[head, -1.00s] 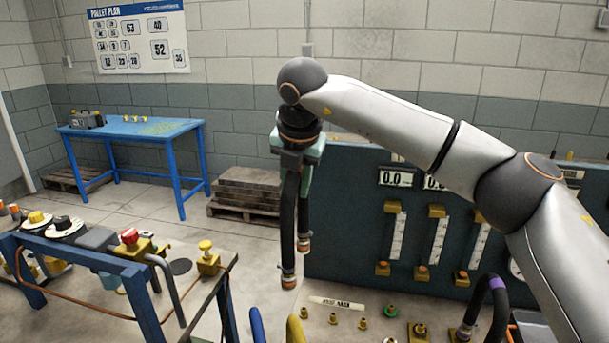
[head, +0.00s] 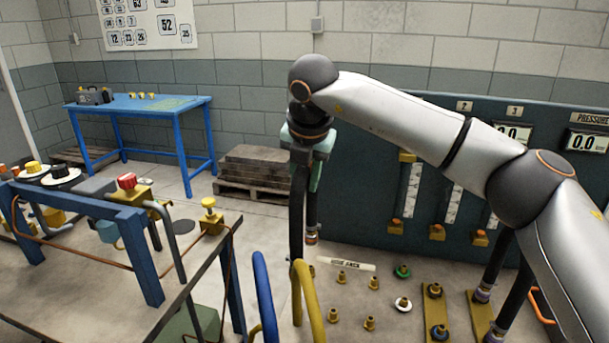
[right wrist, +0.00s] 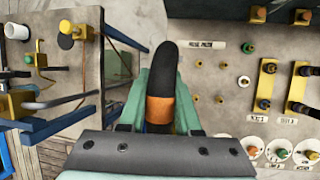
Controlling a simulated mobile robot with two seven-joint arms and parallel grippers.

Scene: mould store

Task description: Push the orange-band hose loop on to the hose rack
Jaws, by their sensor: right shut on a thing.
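The orange-band hose loop (head: 297,225) is black and hangs down from my right gripper (head: 309,155) in the head view. One end with an orange-brown fitting shows below the gripper; the other end passes behind a yellow curved bar. In the right wrist view, the hose's orange band (right wrist: 159,109) lies between the teal fingers, which are shut on the hose. The hose rack's label (head: 346,263) and small brass pegs (head: 373,283) are to the right of the hanging hose, apart from it. The rack label also shows in the right wrist view (right wrist: 206,45). My left gripper is out of view.
A blue curved bar (head: 264,293) and a yellow curved bar (head: 307,300) rise in front. A bench (head: 60,308) with valves stands left. A dark gauge panel (head: 370,205) is behind. A purple-band hose (head: 513,295) and yellow plates (head: 435,310) are right of the rack.

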